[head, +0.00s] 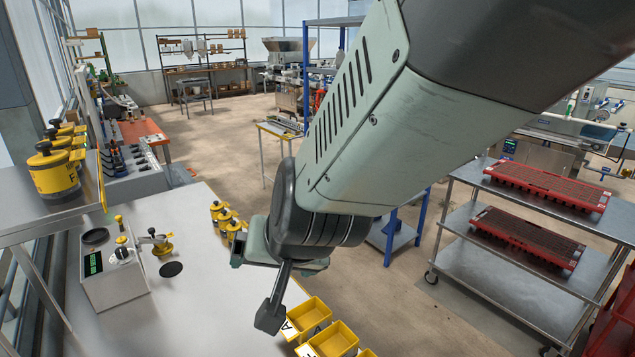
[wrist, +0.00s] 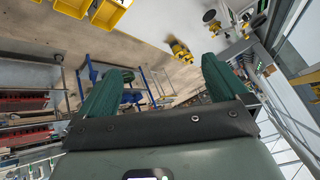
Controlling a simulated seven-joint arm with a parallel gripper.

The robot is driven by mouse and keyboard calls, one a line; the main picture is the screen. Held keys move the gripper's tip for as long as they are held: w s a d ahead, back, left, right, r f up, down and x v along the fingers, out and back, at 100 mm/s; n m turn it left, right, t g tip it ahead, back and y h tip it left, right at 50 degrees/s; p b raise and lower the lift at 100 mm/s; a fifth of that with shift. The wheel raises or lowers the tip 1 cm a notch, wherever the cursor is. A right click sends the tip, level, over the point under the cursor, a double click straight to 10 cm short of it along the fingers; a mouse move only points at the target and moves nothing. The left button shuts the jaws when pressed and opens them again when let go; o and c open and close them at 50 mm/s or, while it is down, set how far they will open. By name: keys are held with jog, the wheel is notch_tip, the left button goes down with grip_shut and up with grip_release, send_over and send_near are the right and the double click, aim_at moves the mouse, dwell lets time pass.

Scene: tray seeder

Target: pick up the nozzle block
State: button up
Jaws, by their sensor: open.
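I cannot tell for certain which thing is the nozzle block. Several small yellow and black pieces (head: 225,216) stand in a row on the pale bench (head: 190,300), just left of my wrist in the head view. A similar yellow piece (wrist: 181,51) shows beyond the fingers in the wrist view. My gripper (wrist: 165,67) is open and empty, its two green fingers wide apart. It is raised clear of the bench. In the head view my arm covers part of the bench's right side and the fingertips are hard to make out.
Yellow bins (head: 332,340) stand at the bench's front right edge. A device with a green display (head: 112,275) sits at the left. Yellow canisters (head: 52,172) stand on a raised shelf. A metal cart (head: 465,262) holds red trays at the right. The bench's middle is clear.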

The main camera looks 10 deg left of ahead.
jog(key=s+a+f+t, duration=0.1)
jog(key=s+a+f, duration=0.25)
jog(key=f, duration=0.25)
jog(key=s+a+f+n, duration=0.1)
jog(key=s+a+f, duration=0.1)
jog(key=a+f, duration=0.35)
jog(key=s+a+f+t, duration=0.1)
jog(key=s+a+f, duration=0.1)
jog(key=a+f, duration=0.3)
jog(key=s+d+f+n+t+y, duration=0.1)
jog(key=s+f+n+t+y, duration=0.15)
jog(key=s+f, duration=0.45)
jog(key=s+d+f+n+t+y, duration=0.1)
jog(key=s+f+n+y, duration=0.25)
jog(key=s, duration=0.65)
jog(key=shift+g, duration=0.25)
jog(key=shift+r+x, duration=0.15)
jog(key=shift+x, duration=0.95)
jog(key=shift+r+x, duration=0.1)
jog(key=shift+x, duration=1)
jog(key=shift+c, duration=0.3)
jog(key=shift+y, duration=0.3)
jog(key=c, duration=1.2)
jog(key=shift+o, duration=0.2)
notch_tip(320, 180, up, 10)
